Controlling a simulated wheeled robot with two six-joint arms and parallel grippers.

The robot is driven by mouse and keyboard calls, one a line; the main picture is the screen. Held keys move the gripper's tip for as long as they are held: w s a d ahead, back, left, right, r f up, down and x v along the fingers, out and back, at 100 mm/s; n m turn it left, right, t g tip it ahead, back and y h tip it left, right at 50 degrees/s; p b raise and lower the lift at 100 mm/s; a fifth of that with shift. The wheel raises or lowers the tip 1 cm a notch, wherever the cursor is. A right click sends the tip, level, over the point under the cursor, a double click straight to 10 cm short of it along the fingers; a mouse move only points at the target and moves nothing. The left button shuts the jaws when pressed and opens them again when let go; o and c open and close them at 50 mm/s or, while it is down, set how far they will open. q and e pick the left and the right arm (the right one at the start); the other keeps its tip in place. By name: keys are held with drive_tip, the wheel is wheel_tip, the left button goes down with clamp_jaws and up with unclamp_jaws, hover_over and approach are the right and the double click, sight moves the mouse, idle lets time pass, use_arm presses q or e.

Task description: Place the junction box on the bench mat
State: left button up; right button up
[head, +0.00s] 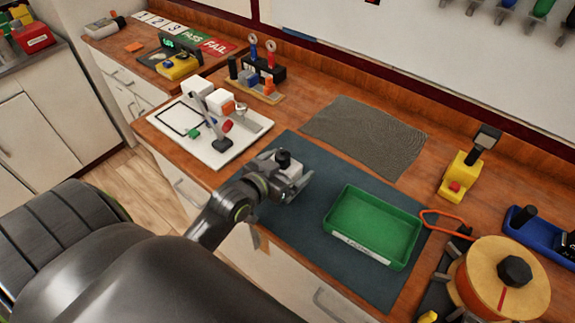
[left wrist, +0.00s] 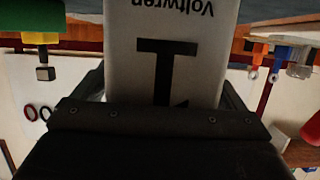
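The junction box (head: 289,172) is a small light grey box held in my left gripper (head: 292,184). The dark blue-grey bench mat (head: 290,235) lies on the wooden bench below and to the right of the gripper. The box is over the mat's far left part; I cannot tell whether it touches the mat. My right gripper is not in view.
A green tray (head: 375,226) stands on the mat's right part. A white board with fixtures (head: 215,150) lies to the left, and a grey textured mat (head: 365,132) behind. A wooden reel (head: 498,285) and a yellow device (head: 458,178) stand right. The mat's near left is clear.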

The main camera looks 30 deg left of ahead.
use_arm(q)
drive_tip(key=shift+r, duration=0.15)
drive_tip(key=shift+s, duration=0.45)
drive_tip(key=b+v, duration=0.1)
drive_tip(key=v, duration=1)
drive_tip(key=shift+r, duration=0.15)
drive_tip(key=shift+a, duration=0.1)
